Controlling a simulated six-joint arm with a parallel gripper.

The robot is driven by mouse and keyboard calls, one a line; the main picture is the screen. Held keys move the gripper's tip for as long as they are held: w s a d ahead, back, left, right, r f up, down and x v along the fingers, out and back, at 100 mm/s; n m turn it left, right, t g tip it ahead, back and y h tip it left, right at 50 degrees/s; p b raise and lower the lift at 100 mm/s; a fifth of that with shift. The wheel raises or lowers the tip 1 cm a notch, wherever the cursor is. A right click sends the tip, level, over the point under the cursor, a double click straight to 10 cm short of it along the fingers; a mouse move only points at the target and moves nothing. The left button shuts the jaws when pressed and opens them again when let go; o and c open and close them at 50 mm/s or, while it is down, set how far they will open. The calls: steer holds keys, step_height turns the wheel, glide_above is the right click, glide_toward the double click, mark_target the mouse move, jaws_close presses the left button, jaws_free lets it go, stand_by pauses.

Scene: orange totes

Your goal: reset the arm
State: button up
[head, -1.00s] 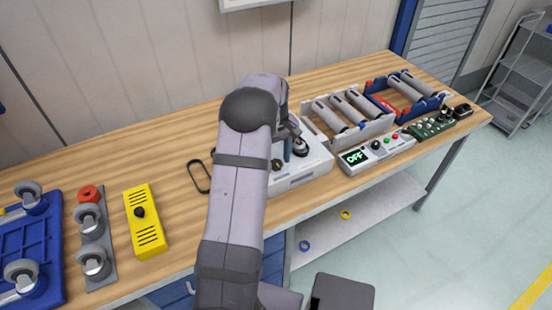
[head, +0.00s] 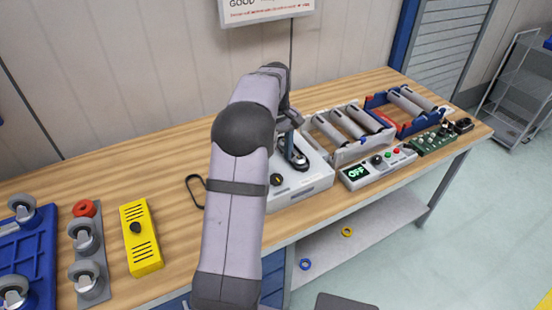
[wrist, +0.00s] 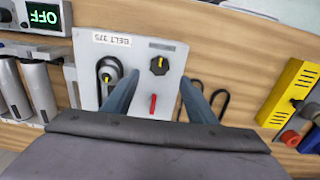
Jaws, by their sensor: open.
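My arm (head: 236,190) reaches from the bottom of the head view over the wooden bench. My gripper (wrist: 158,85) shows in the wrist view with its two blue-grey fingers spread apart and nothing between them. It is above the light grey belt unit (wrist: 135,60), which carries a label reading "BELT 375", a black knob, a red lever and a belt loop around a pulley. In the head view the belt unit (head: 312,180) is partly hidden behind my arm, and the fingertips are hard to make out.
A control box (head: 375,170) showing "OFF" and roller trays (head: 350,150) stand to the right. A black belt loop (head: 194,188) lies left of my arm. A yellow box (head: 141,240) and a caster rack (head: 90,262) are farther left. Bare bench lies behind.

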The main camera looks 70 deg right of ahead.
steer(key=w+a+n, duration=0.4)
steer(key=w+a, duration=1.7)
steer(key=a, duration=0.3)
steer(key=s+a+f+n, duration=0.1)
steer(key=s+a, duration=0.1)
steer(key=a, duration=0.6)
steer(key=s+a+f+n, duration=0.2)
steer(key=a, duration=0.7)
steer(key=s+a+f+n, duration=0.1)
steer(key=s+a+f, duration=0.1)
steer(key=a, duration=0.7)
steer(key=shift+s+f+n, duration=0.15)
steer(key=shift+s+n, duration=0.1)
steer(key=shift+n, duration=0.15)
